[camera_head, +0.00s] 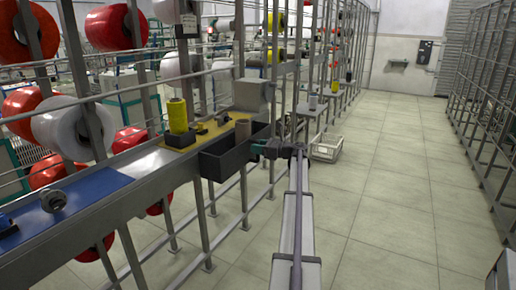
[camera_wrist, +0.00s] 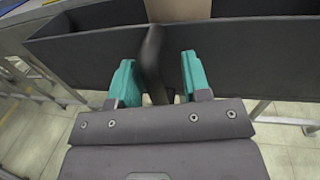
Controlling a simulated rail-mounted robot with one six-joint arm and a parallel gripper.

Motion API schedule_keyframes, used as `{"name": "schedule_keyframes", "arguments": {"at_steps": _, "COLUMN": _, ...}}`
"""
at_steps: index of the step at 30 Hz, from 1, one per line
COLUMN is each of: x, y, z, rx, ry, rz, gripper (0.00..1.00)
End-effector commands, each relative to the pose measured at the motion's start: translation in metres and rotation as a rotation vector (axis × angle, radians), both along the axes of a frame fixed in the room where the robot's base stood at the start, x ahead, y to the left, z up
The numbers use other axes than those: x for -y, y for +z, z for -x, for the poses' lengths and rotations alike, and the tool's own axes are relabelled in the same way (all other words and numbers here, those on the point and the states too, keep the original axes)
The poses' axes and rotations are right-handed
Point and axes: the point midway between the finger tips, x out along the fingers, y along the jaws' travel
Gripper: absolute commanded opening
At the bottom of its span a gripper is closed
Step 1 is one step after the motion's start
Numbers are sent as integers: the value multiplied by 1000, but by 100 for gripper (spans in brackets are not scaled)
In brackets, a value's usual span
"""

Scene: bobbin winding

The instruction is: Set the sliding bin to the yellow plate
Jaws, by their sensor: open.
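The sliding bin (camera_head: 226,160) is a dark open box on the front of the steel bench, in front of the right part of the yellow plate (camera_head: 205,133) and reaching past its right end. My gripper (camera_head: 257,148) is at the bin's front right. In the wrist view my gripper (camera_wrist: 155,78) is open, its teal fingers on either side of a dark upright handle (camera_wrist: 152,55) before the bin wall (camera_wrist: 245,62). Whether the fingers touch it is unclear.
A blue plate (camera_head: 85,195) with a small metal part (camera_head: 53,200) lies to the left. Upright posts and spools of red and white thread line the bench. A pale crate (camera_head: 326,148) sits on the floor; the aisle is clear.

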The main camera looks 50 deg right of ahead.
Motion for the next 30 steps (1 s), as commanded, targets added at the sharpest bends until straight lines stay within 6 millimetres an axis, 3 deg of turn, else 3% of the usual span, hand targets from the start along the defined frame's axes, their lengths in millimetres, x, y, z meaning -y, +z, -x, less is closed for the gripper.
{"name": "schedule_keyframes", "arguments": {"at_steps": 8, "x": 1, "y": -1, "z": 5, "rx": -1, "ry": 0, "rz": 0, "gripper": 44}}
{"name": "schedule_keyframes", "arguments": {"at_steps": 21, "x": 36, "y": 0, "z": 91, "rx": -1, "ry": -1, "rz": 0, "gripper": 44}}
{"name": "schedule_keyframes", "arguments": {"at_steps": 30, "x": 40, "y": 0, "z": 101, "rx": -1, "ry": 1, "rz": 0, "gripper": 44}}
